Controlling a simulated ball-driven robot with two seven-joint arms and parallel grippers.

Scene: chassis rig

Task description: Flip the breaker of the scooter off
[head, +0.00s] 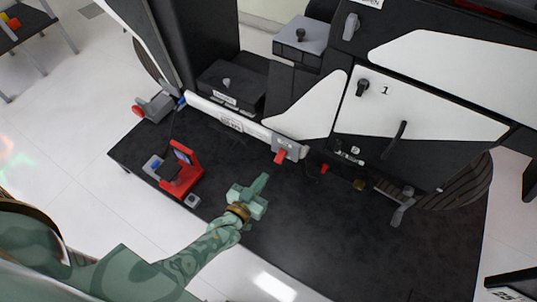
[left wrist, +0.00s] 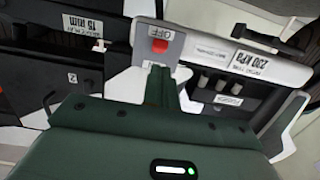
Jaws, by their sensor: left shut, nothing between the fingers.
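The scooter (head: 300,110) is a large black and white machine on a dark mat. Its breaker is a grey box (head: 289,146) on the white side rail, with a red lever (head: 281,156) at its lower end. In the left wrist view the red lever (left wrist: 160,46) sits on the grey plate beside an upside-down "OFF" label (left wrist: 158,33). My green left gripper (head: 264,179) is shut and empty, with its fingertips a short gap from the lever. In the left wrist view the fingertips (left wrist: 160,72) are just below the lever. My right gripper is not in view.
A red device (head: 182,171) stands on the mat at left. A grey part with a red knob (head: 153,106) is beyond it. A white panel marked "1" with a black knob (head: 362,88) is on the right. The mat's front part (head: 330,240) is clear.

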